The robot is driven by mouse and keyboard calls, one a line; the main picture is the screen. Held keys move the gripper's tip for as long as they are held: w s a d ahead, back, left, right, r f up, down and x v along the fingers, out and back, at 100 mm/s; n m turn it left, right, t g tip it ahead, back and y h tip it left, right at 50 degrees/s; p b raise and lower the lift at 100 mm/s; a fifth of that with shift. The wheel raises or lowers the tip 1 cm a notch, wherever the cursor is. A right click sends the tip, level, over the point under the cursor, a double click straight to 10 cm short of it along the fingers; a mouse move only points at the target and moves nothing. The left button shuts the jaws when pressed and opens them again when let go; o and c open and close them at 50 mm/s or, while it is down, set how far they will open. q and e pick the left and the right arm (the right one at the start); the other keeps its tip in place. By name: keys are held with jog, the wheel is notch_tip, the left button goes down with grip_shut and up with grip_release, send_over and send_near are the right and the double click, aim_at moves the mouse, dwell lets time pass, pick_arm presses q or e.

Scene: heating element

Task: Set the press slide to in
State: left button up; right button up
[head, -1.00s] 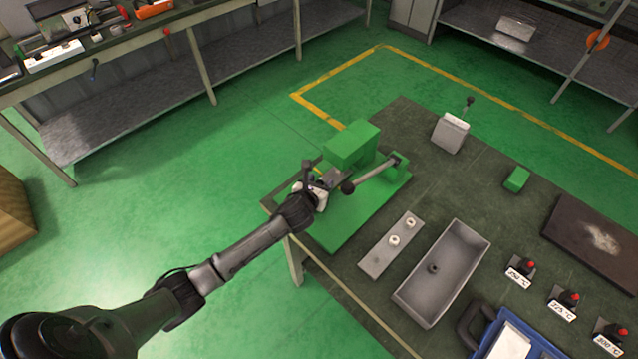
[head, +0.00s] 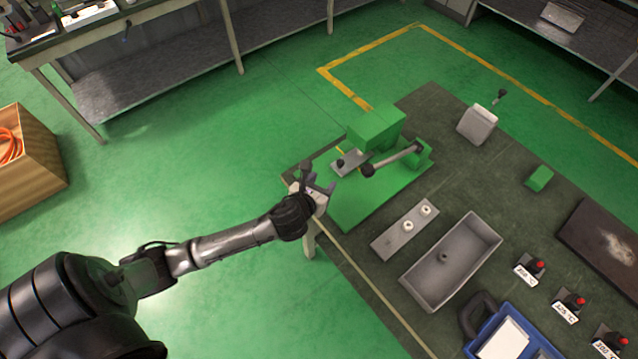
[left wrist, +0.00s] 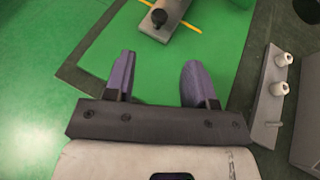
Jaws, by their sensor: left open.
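The press (head: 375,128) is a green block on a green base plate (head: 350,212) at the table's near left corner. Its press slide (head: 352,161), a grey plate with a dark knob (head: 340,164), juts out from the block's front side. In the left wrist view the slide (left wrist: 175,12) and its knob (left wrist: 159,17) show at the top, beyond the fingertips. My left gripper (head: 318,190) is open and empty, just in front of the slide and apart from it. How far the slide reaches under the block is hidden. My right gripper is not in view.
The press lever (head: 395,160) with a dark ball end reaches out just right of the slide. A grey plate with two white knobs (head: 404,229) and a grey tray (head: 452,262) lie right of the base.

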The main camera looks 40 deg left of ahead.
pick_arm(q)
jog(key=shift+s+d+r, duration=0.2)
jog(key=shift+s+r, duration=0.1)
jog(key=shift+s, duration=0.3)
dwell(0.3)
